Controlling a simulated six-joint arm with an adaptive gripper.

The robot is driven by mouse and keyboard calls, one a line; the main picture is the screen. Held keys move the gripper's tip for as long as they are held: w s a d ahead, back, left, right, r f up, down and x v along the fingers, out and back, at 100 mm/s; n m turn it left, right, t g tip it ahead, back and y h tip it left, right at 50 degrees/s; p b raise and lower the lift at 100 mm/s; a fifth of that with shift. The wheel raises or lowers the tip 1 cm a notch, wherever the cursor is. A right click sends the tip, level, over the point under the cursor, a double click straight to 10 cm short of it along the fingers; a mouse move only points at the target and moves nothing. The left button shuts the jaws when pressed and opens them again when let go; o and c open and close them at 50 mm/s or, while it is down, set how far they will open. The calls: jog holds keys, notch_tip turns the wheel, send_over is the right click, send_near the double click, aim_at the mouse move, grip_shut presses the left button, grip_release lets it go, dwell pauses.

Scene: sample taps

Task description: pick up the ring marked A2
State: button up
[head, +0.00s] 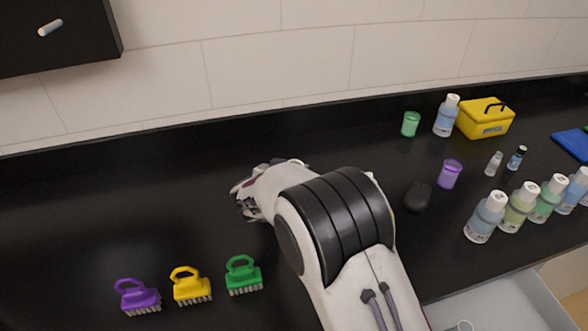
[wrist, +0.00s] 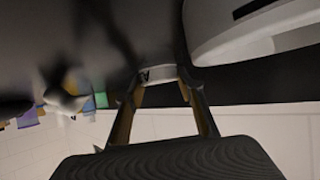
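My gripper (head: 246,197) is low over the black bench, left of the arm's large black joint in the head view. Much of it is hidden by my own arm there. In the wrist view, my gripper (wrist: 162,78) has two dark fingers with amber inner faces, set apart. A small pale ring (wrist: 158,74) spans the gap between the fingertips. It bears a black mark that reads like "A"; the rest of the mark is not legible. Its sides seem to meet both fingers, but I cannot tell whether they press on it. The head view does not show this ring clearly.
Purple (head: 137,298), yellow (head: 190,287) and green (head: 243,276) brushes stand at front left. A dark mouse (head: 418,197), purple cup (head: 450,174), green cup (head: 411,124), several bottles and a yellow box (head: 485,120) are at right. An open drawer (head: 500,305) is at front right.

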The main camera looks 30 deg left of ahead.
jog(key=shift+r, duration=0.15)
notch_tip(320, 180, up, 10)
dwell(0.9)
